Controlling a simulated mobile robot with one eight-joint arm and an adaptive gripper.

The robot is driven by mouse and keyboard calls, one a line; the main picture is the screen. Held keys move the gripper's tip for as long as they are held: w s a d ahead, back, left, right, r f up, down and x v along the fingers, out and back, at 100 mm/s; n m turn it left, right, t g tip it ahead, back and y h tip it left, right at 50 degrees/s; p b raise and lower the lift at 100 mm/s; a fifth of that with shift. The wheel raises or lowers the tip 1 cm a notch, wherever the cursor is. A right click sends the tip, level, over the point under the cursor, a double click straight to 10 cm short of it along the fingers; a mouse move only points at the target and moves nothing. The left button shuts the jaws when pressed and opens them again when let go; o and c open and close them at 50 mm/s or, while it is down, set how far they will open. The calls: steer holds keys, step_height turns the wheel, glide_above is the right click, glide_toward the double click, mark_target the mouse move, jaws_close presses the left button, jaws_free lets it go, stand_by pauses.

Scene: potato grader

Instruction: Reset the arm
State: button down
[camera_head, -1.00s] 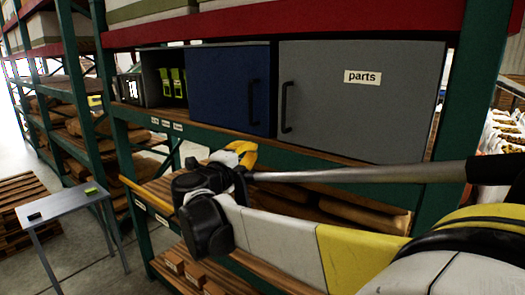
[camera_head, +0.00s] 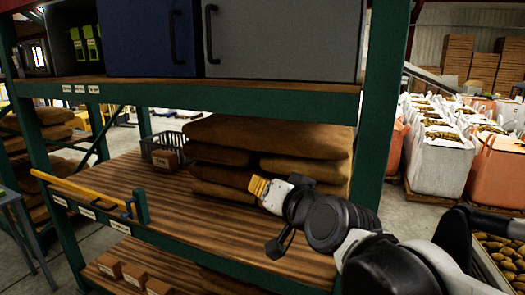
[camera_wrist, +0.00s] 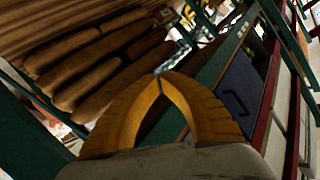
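My gripper (camera_head: 258,187) has yellow fingers and is at the middle of the head view, in front of the stacked brown sacks (camera_head: 265,140) on the rack's middle shelf. My white and black arm reaches to it from the lower right. In the wrist view my gripper (camera_wrist: 162,76) has its two yellow fingertips together, with nothing visible between them. The wrist view is tilted and shows sacks at the left and the rack at the right.
The green rack's right post (camera_head: 383,110) stands close to my arm. Above are a blue cabinet door (camera_head: 150,35) and a grey cabinet door (camera_head: 285,40), both closed. A dark basket (camera_head: 165,148) sits on the middle shelf (camera_head: 170,205). White bulk bags (camera_head: 440,150) of potatoes stand at the right.

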steer(key=s+d+f+g+h+b, duration=0.2)
steer(key=s+d+f, duration=0.4)
steer(key=f, duration=0.4)
steer(key=s+d+f+g+h+b, duration=0.2)
steer(key=s+d+f, duration=0.4)
steer(key=f, duration=0.4)
steer(key=s+d+f+n+g+h+b, duration=0.1)
steer(key=s+d+f+b, duration=0.3)
steer(key=f, duration=0.6)
steer(key=s+d+g+h, duration=0.1)
steer(key=s+d, duration=0.1)
steer(key=d, duration=0.1)
steer(key=shift+d+f+g+h, duration=0.2)
steer(key=shift+d+g+h, duration=0.1)
steer(key=shift+g, duration=0.1)
steer(key=shift+s, duration=0.1)
